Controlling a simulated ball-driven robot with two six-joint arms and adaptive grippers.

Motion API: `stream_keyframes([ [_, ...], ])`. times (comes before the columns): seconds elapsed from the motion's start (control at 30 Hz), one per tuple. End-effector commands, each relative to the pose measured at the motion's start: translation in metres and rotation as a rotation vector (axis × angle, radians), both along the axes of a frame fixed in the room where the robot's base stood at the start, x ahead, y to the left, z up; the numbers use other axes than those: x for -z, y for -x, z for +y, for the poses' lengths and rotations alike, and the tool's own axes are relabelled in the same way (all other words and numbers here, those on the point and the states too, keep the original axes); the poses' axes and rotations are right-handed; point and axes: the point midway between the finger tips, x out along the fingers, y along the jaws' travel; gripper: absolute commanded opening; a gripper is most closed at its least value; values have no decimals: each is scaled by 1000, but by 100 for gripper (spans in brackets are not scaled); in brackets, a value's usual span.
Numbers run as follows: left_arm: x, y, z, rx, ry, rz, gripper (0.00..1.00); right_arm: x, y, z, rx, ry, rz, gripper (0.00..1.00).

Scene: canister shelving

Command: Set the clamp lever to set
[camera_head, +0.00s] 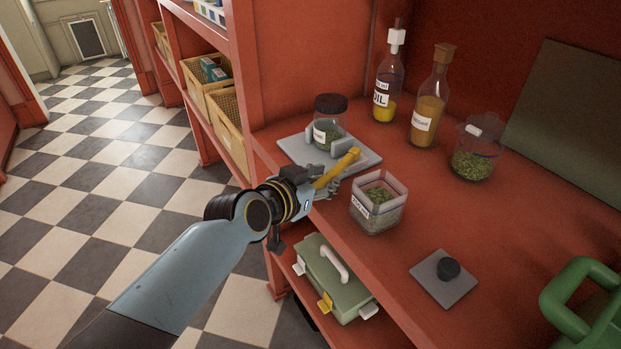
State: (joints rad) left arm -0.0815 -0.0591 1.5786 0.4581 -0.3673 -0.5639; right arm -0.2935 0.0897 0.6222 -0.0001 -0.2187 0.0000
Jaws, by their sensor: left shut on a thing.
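The clamp lever is a yellow bar (339,168) at the front of a grey clamp plate (292,150) on the red shelf. It slants up and to the right. A glass jar (327,135) with a black lid and green contents stands on the plate between grey clamp pads. My left gripper (318,186) is at the lever's lower end and is shut on it. The gripper hides the lever's lower end. No set marking can be made out. My right gripper is not in view.
A square glass container (378,207) of herbs stands close to the right of my gripper. Behind are an oil bottle (386,85), an amber bottle (429,105) and a round jar (474,155). A grey plate with a black knob (448,268) lies at front right.

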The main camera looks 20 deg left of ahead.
Motion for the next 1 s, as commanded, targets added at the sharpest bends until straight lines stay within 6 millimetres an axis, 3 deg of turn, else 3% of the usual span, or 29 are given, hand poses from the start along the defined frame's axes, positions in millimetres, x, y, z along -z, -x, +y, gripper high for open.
stream_keyframes([
  [0.07,2,1,-1,2,3,6,0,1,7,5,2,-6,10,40],
  [0.1,2,1,-1,2,3,6,27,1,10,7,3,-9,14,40],
  [0.27,1,1,0,1,3,5,47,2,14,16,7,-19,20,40],
  [0.63,-2,10,2,1,1,3,47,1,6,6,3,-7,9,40],
  [1.0,-32,80,16,1,1,4,47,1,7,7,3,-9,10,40],
])
